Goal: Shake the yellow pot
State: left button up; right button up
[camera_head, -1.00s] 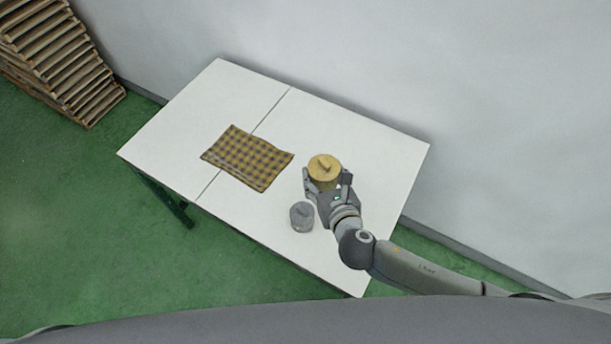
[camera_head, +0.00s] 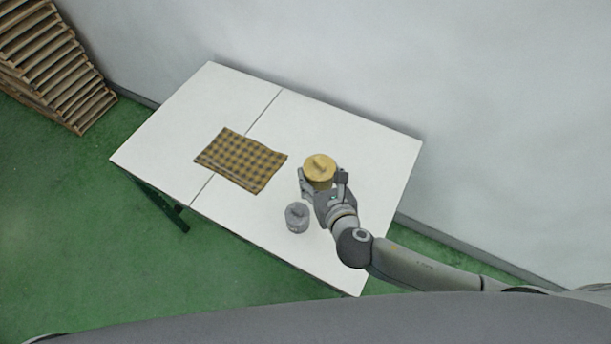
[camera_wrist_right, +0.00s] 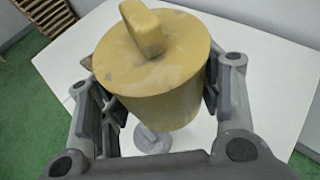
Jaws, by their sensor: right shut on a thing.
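The yellow pot (camera_head: 320,169) has a flat lid with a bar-shaped knob. In the head view it is over the right half of the white table (camera_head: 374,157). My right gripper (camera_head: 322,186) is shut on the pot, with a finger on each side of it. In the right wrist view the pot (camera_wrist_right: 160,85) fills the middle between the fingers, its lid towards the camera and tilted in the picture. The pot seems to be above the table, as the grey pot's knob shows below it there. My left gripper is not in view.
A grey lidded pot (camera_head: 297,218) stands on the table close to my right gripper, near the front edge. A brown checked cloth (camera_head: 241,161) lies left of the yellow pot. The table's left end is clear. A wall rises behind; stacked wooden pallets (camera_head: 55,65) stand far left.

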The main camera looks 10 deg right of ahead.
jog(key=a, duration=0.7)
jog(key=d, duration=0.7)
jog(key=shift+r, duration=0.1)
jog(key=a, duration=0.3)
jog(key=shift+a, duration=0.3)
jog(key=shift+a, duration=0.15)
